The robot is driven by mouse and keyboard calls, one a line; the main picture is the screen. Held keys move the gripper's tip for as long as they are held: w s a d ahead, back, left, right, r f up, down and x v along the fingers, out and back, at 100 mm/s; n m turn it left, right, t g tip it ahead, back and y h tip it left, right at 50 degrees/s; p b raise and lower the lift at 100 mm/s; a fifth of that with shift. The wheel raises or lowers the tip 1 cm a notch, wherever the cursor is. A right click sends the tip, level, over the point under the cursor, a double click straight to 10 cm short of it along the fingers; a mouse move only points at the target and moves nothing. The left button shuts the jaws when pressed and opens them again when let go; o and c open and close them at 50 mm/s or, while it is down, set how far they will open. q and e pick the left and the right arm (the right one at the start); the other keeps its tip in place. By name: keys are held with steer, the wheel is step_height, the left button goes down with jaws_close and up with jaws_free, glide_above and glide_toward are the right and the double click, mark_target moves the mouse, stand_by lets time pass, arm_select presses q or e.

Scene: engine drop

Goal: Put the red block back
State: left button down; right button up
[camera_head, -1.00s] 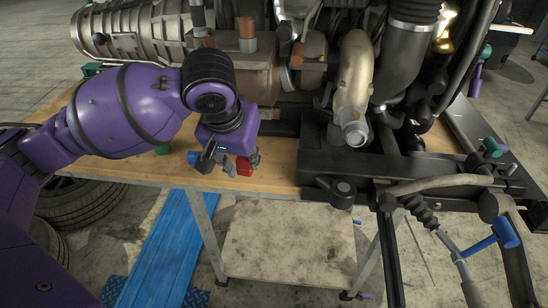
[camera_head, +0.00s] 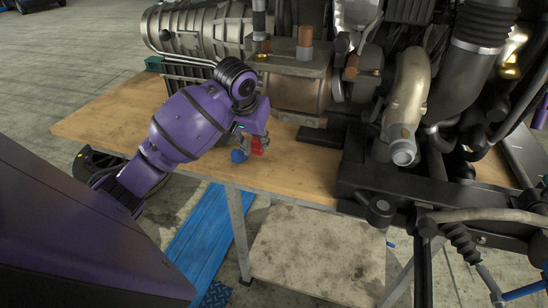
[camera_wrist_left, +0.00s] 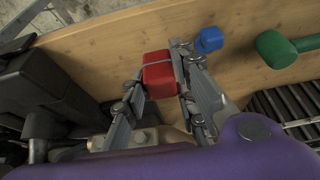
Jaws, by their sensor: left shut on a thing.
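The red block (camera_head: 258,145) is small and sits between the fingers of my left gripper (camera_head: 252,149), over the wooden table top. In the left wrist view, the red block (camera_wrist_left: 159,76) is gripped between the two metal fingers of the left gripper (camera_wrist_left: 158,72). One finger lies along each side of it. Whether the block touches the wood or hangs just above it, I cannot tell. My right gripper is not in view.
A blue hammer head (camera_head: 239,156) lies beside the gripper. A green hammer (camera_wrist_left: 282,48) lies farther right in the left wrist view. A large engine (camera_head: 300,90) stands along the back. Bare table (camera_head: 110,120) is free at the left. A blue ramp (camera_head: 200,240) is on the floor.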

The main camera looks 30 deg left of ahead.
arm_select(q)
steer(key=w+f, duration=0.4)
steer(key=w+d+f, duration=0.1)
steer(key=w+f, duration=0.1)
steer(key=w, duration=0.1)
steer(key=shift+d+f, duration=0.1)
steer(key=shift+f, duration=1.8)
steer(key=shift+f, duration=0.2)
steer(key=c, duration=1.4)
jaws_free()
steer(key=shift+r, duration=0.1)
steer(key=shift+s+r, duration=0.1)
steer(key=shift+r, duration=0.2)
steer(key=v, duration=1.1)
steer(key=shift+s+r, duration=0.25)
